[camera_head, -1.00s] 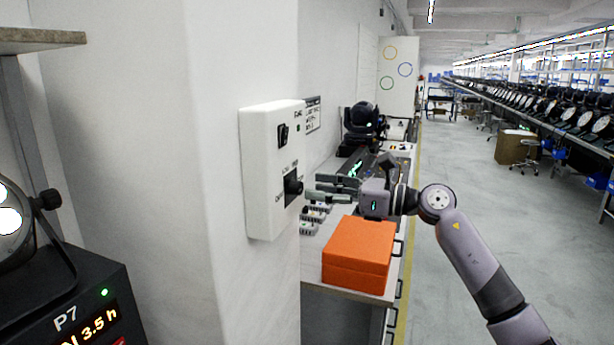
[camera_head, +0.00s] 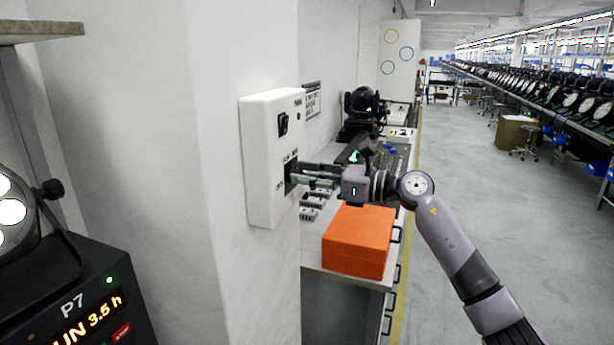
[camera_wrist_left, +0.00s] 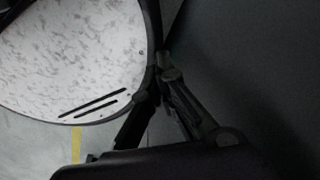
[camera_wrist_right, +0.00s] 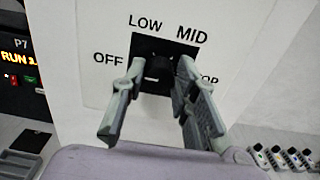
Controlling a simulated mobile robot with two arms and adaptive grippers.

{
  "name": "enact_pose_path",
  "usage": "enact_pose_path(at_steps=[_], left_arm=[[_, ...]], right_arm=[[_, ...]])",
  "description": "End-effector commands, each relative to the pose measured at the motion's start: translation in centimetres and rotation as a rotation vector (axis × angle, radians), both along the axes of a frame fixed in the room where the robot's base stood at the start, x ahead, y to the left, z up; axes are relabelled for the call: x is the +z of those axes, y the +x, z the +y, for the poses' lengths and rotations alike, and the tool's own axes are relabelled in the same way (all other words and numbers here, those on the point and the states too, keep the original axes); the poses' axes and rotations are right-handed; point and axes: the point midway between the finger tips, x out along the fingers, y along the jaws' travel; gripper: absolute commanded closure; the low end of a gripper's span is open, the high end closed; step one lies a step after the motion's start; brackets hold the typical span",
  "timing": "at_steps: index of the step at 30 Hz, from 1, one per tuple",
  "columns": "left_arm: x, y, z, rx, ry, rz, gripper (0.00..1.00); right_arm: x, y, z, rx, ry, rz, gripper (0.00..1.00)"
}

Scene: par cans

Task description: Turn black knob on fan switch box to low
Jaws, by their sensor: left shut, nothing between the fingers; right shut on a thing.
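The white fan switch box (camera_head: 262,200) is fixed to the wall pillar. Its black knob (camera_wrist_right: 158,68) sits on a black square plate, with OFF, LOW and MID around it and a partly hidden label at the right. My right gripper (camera_wrist_right: 160,74) is shut on the knob, one finger on each side. In the head view the right gripper (camera_head: 298,174) reaches the box from the right and partly covers the knob. Which label the knob points at cannot be told. My left gripper (camera_wrist_left: 164,76) is shut and empty, beside a dark surface; it is out of the head view.
A black rocker switch (camera_head: 283,124) is higher on the box. An orange case (camera_head: 358,240) sits on the workbench below my right arm. A dark device marked P7 (camera_head: 75,300) with a lamp stands at the left. A clear floor aisle (camera_head: 470,190) runs at the right.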

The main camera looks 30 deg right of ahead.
Motion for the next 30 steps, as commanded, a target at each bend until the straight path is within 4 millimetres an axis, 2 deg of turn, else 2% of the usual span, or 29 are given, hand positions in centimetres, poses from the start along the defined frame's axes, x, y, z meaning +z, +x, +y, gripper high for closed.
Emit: enact_pose_path(at_steps=[9,20,30], left_arm=[[0.0,0.0,-0.2,0.000,-0.002,0.000,1.00],[0.4,0.0,-0.2,-0.001,-0.002,-0.001,1.00],[1.9,0.0,-0.2,-0.001,-0.002,-0.001,1.00]], right_arm=[[0.0,0.0,0.0,-0.001,0.000,0.000,1.00],[0.1,0.0,-0.1,-0.001,0.047,0.043,1.00],[0.2,0.1,-0.2,-0.002,0.236,0.213,1.00]])
